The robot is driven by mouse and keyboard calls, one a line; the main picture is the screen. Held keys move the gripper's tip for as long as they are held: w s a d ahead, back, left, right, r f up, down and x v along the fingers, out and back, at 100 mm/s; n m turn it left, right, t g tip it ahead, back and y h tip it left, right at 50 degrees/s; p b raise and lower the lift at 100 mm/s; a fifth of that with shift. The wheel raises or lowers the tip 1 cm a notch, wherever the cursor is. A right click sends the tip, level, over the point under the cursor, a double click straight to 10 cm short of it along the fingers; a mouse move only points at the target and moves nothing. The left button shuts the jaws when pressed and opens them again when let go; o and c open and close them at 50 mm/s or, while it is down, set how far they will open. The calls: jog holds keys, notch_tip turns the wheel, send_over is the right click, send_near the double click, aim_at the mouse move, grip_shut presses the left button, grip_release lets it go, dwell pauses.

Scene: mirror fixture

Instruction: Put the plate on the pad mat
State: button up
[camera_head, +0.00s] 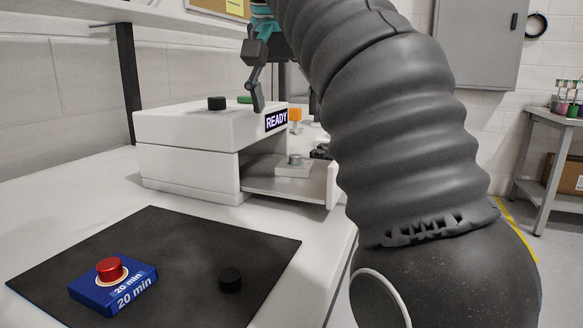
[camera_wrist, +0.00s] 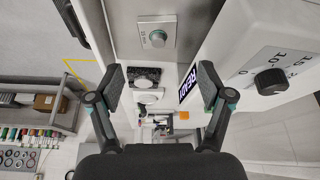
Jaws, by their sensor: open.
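The black pad mat (camera_head: 190,240) lies flat on the bench at the front left. A blue block (camera_head: 115,290) marked "20 min", with a red knob on top, sits on its left part. A pale plate (camera_head: 293,170) with a grey knob rests in the open bay of the white machine. It also shows in the wrist view (camera_wrist: 157,35), beyond the fingertips. My gripper (camera_head: 257,95) is above the machine's front edge, partly hidden by my arm. In the wrist view my gripper (camera_wrist: 160,86) is open, with nothing between its fingers.
The white machine (camera_head: 185,150) shows a READY display (camera_head: 276,120) and a black knob (camera_head: 216,103). A black knob-like piece (camera_head: 230,281) sits on the mat's right part. The mat's middle is clear. A side table (camera_head: 550,125) stands at the right.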

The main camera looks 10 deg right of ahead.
aim_at(294, 156)
jog(key=b+x, duration=0.2)
jog(key=x, duration=0.4)
jog(key=shift+d+f, duration=0.15)
jog(key=shift+f, duration=0.25)
jog(key=shift+w+d+b+x, duration=0.2)
jog(key=shift+b+x, duration=0.5)
jog(key=shift+x, duration=0.65)
jog(key=shift+w+d+b+x, duration=0.15)
jog(key=shift+b+x, duration=0.5)
jog(key=shift+x, duration=0.7)
jog(key=shift+r, duration=0.2)
jog(key=shift+c, duration=0.2)
jog(key=c, duration=1.1)
